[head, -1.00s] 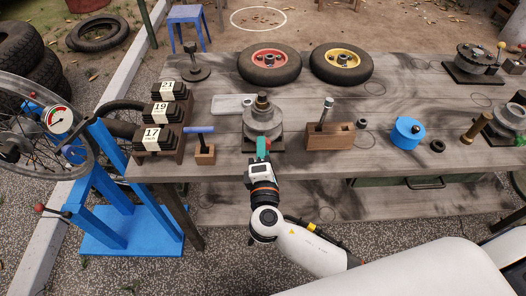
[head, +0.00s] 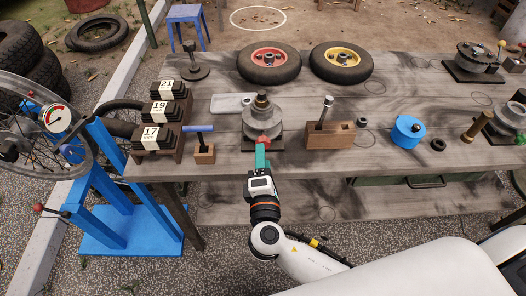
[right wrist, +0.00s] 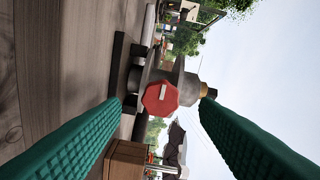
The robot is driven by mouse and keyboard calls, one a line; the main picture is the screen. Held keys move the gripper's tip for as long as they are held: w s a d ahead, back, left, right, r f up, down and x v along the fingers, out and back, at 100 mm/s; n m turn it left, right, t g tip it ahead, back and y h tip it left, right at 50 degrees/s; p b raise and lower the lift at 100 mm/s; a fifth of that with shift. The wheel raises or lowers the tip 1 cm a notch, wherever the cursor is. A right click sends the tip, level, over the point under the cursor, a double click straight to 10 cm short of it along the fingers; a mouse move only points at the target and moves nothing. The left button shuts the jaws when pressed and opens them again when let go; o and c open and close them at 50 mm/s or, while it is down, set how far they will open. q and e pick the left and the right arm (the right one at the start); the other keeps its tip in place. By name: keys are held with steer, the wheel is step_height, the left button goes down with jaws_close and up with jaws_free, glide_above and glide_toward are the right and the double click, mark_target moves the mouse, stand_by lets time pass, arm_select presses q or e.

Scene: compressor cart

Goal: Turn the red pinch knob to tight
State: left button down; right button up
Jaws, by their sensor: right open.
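The red pinch knob (right wrist: 160,98) is a faceted red piece with a short pale mark on its face. It sits on the side of a grey metal fixture (head: 262,115) on the bench. In the head view the knob (head: 263,138) shows only as a bit of red past my fingers. My right gripper (head: 262,150) is open, with green ribbed fingers pointing at the knob. In the right wrist view the knob appears between the two fingers, with visible gaps on both sides. It appears beyond the fingertips. My left gripper is not in view.
A wooden block with a metal post (head: 330,135) stands right of the fixture. A small wooden block with a blue-handled tool (head: 204,152) stands left. Numbered weight stacks (head: 158,138) are farther left. Two small wheels (head: 269,64) lie behind.

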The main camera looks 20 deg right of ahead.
steer(key=b+v, duration=0.1)
steer(key=v, duration=0.7)
steer(key=shift+s, duration=0.25)
steer(key=s+d+f+m+g+y+p, duration=0.1)
steer(key=s+d+f+g+y+p, duration=0.3)
steer(key=f, duration=1.1)
steer(key=s+d+f+m+g+h, duration=0.1)
steer(key=f+g, duration=0.5)
steer(key=f, duration=1)
steer(key=s+d+f+m+g+p, duration=0.1)
steer(key=s+f+m, duration=0.3)
steer(key=s, duration=0.4)
steer(key=s+d+f+m+g+y+p, duration=0.1)
steer(key=s+d+f+m+g, duration=0.2)
steer(key=s, duration=0.5)
steer(key=s+d+f+m+g+y, duration=0.1)
steer(key=s+d+f+m+g, duration=0.1)
steer(key=s+f+m, duration=0.3)
steer(key=s+d+f, duration=0.1)
steer(key=s+f, duration=0.1)
steer(key=s, duration=0.1)
steer(key=shift+s+d+m+p, duration=0.15)
steer(key=shift+s+m+p, duration=0.15)
steer(key=shift+s+p, duration=0.1)
steer(key=shift+f, duration=0.1)
